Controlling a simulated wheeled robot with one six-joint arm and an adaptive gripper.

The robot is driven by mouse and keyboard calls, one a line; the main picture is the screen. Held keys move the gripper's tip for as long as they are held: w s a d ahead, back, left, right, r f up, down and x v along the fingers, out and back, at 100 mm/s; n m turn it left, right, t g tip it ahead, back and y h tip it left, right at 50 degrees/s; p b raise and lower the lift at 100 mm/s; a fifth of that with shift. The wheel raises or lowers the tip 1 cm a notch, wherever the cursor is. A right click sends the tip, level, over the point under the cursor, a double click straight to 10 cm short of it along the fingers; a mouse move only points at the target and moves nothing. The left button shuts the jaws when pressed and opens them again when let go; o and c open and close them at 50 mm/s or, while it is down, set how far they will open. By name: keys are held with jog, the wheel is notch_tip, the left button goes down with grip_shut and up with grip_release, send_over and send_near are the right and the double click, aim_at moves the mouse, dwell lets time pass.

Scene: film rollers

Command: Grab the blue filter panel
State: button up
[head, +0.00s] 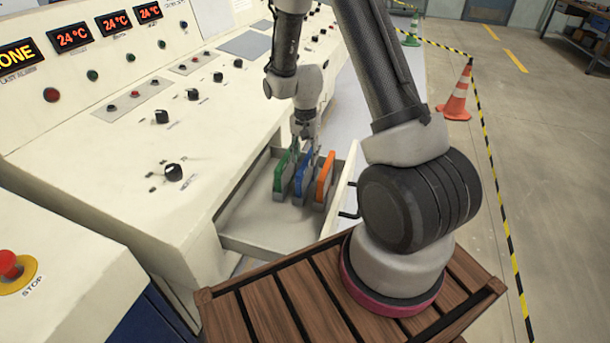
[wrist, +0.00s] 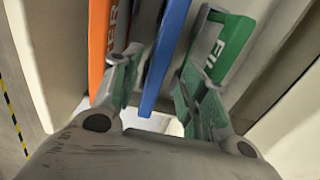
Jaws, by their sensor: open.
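The blue filter panel (head: 304,178) stands upright in an open drawer (head: 262,222), between a green panel (head: 284,172) and an orange panel (head: 325,180). My gripper (head: 303,146) points down at the top of the blue panel. In the wrist view the blue panel (wrist: 166,50) runs between the two spread fingers of my gripper (wrist: 163,78), with a gap visible on both sides. The left finger is beside the orange panel (wrist: 103,45) and the right finger beside the green one (wrist: 230,45). Contact with these neighbours cannot be told.
The cream control console (head: 130,180) with knobs and displays borders the drawer on the left. The drawer front (head: 343,188) with a dark handle is close on the right. A red stop button (head: 10,265) is at lower left. Traffic cones (head: 457,95) stand on the floor behind.

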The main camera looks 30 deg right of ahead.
aim_at(306, 160)
notch_tip(306, 160, down, 3)
jog(key=shift+s+f, duration=0.1)
jog(key=shift+f, duration=0.05)
grip_shut()
